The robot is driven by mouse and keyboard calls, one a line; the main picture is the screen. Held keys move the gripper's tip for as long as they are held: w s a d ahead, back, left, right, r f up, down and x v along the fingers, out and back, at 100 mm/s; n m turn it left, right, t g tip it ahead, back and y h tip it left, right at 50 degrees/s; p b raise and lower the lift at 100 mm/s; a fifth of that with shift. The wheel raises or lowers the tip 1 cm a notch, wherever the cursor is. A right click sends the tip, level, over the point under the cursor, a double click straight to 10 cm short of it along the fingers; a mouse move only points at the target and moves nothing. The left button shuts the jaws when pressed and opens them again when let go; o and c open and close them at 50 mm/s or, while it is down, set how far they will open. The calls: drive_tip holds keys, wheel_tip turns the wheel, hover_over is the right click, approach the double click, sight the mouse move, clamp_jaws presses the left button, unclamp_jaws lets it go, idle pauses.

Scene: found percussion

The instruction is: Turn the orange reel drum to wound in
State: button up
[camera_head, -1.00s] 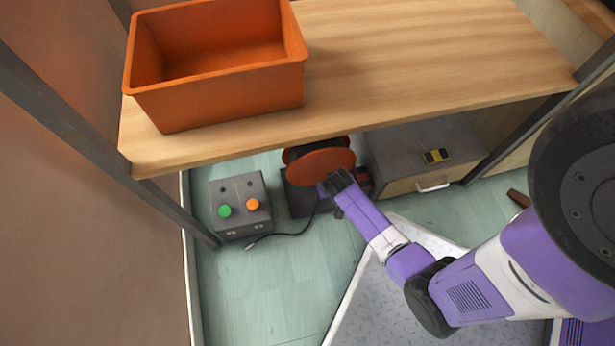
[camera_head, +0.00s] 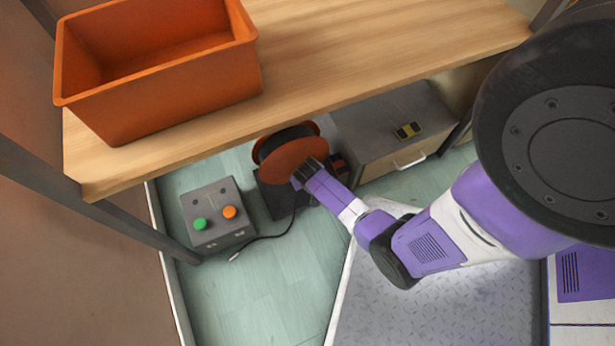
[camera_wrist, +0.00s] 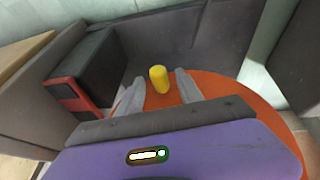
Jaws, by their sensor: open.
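The orange reel drum (camera_head: 287,158) stands on a dark base on the floor, partly under the wooden shelf's front edge. Its orange disc also shows in the wrist view (camera_wrist: 235,93), with a yellow peg (camera_wrist: 159,79) standing up from it. My gripper (camera_wrist: 155,92) is open at the disc, with one finger on each side of the yellow peg; I cannot tell whether they touch it. In the head view my gripper (camera_head: 305,172) covers the lower right part of the disc, and the peg is hidden there. A dark cable (camera_head: 270,237) runs from the reel to the floor.
A grey box (camera_head: 218,213) with a green and an orange knob stands left of the reel. A grey cabinet (camera_head: 375,115) with a drawer is to the right. The wooden shelf (camera_head: 340,60), carrying an orange bin (camera_head: 185,95), overhangs closely. Floor in front is open.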

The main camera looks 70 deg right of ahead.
clamp_jaws()
idle(1.3)
